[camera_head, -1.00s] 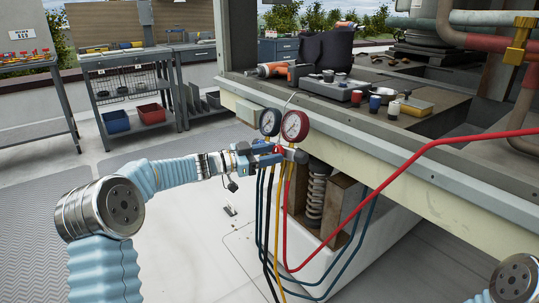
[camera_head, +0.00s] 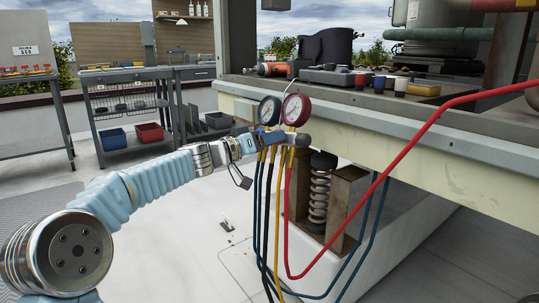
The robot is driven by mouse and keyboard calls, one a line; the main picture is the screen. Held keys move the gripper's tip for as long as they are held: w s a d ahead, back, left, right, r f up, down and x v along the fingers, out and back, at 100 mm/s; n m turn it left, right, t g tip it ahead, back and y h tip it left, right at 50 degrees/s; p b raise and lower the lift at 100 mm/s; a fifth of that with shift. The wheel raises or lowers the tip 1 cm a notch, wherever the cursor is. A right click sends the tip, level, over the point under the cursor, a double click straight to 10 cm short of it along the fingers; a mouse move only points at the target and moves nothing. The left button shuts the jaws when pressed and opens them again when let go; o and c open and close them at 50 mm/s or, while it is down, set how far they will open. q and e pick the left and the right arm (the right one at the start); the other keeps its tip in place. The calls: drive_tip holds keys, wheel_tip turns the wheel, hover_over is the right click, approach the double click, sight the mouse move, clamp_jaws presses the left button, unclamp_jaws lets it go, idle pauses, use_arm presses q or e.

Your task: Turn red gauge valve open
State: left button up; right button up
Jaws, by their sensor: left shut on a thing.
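The gauge manifold hangs at the front edge of the roof unit. It has a blue-rimmed gauge (camera_head: 270,110) on the left and a red-rimmed gauge (camera_head: 295,109) on the right. Blue, yellow and red hoses run down from it; the red hose (camera_head: 352,222) loops up to the right. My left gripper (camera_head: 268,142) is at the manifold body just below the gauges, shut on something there. The fingers and the red valve knob are too small and covered to make out, so I cannot tell which part it grips. My right gripper is not in view.
The unit's pale ledge (camera_head: 400,150) runs to the right, with small jars (camera_head: 400,86) and an orange drill (camera_head: 272,69) on top. A rusty spring mount (camera_head: 320,190) stands below. Workbenches stand at the back left; open floor lies between.

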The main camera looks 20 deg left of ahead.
use_arm(q)
drive_tip(key=shift+s+d+f+n+y+b, duration=0.1)
drive_tip(key=shift+n+y+b, duration=0.35)
drive_tip(key=shift+n, duration=0.75)
drive_tip(key=shift+d+r+n+y+p, duration=0.15)
drive_tip(key=shift+n+y+p, duration=0.6)
drive_tip(key=shift+n+p, duration=0.85)
drive_tip(key=shift+r+n+y+p, duration=0.1)
drive_tip(key=shift+n+y+p, duration=0.75)
drive_tip(key=shift+n, duration=1.3)
drive_tip(key=shift+d+r+n+y+p, duration=0.15)
drive_tip(key=shift+n+y+p, duration=0.5)
drive_tip(key=shift+n+p, duration=1)
drive_tip(key=shift+a, duration=0.1)
drive_tip(key=o, duration=1)
drive_tip(key=shift+o, duration=0.2)
drive_tip(key=shift+s, duration=0.1)
